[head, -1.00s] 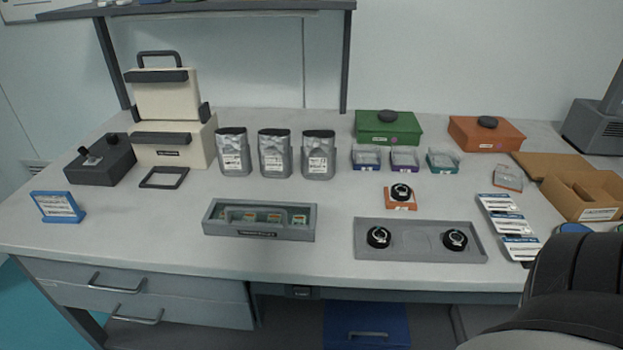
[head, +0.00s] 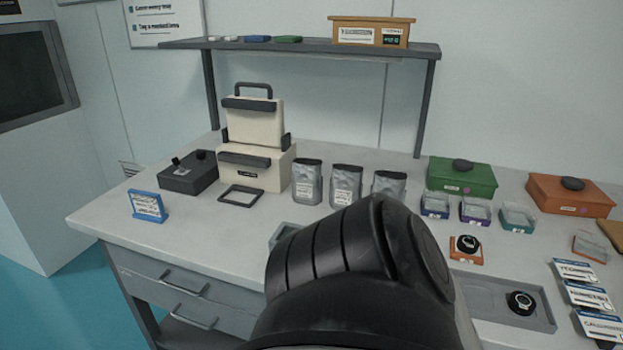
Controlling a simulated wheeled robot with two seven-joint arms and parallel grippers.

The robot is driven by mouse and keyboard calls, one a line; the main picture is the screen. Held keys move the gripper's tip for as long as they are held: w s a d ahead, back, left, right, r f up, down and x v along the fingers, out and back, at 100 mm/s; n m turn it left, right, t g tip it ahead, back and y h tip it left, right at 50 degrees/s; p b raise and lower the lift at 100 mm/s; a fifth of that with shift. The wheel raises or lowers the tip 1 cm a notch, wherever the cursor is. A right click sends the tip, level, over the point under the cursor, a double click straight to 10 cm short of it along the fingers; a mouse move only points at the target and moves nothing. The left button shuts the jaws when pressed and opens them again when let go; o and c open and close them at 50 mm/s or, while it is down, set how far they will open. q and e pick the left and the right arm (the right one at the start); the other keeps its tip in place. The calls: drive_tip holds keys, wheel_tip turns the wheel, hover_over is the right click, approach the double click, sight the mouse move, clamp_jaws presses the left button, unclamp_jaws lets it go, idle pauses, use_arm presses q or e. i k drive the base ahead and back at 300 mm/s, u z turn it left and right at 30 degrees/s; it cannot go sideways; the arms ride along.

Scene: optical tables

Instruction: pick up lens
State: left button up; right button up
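A black round lens mount (head: 521,302) sits in the grey tray (head: 484,297) at the lower right of the head view. A similar black lens mount (head: 467,241) sits on an orange base (head: 466,259) behind the tray. The left part of the tray is hidden behind a black link of my own arm, which fills the lower middle. Neither of my grippers shows, so their distance to the lenses cannot be seen.
Silver pouches (head: 307,182) stand mid-table, partly behind my arm. Small clear-lidded boxes (head: 475,211), a green case (head: 462,178) and an orange case (head: 571,195) stand at the right back. Label cards (head: 584,294) lie at the right edge.

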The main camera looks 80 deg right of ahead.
sight(466, 244)
drive_tip(key=k, duration=1.9)
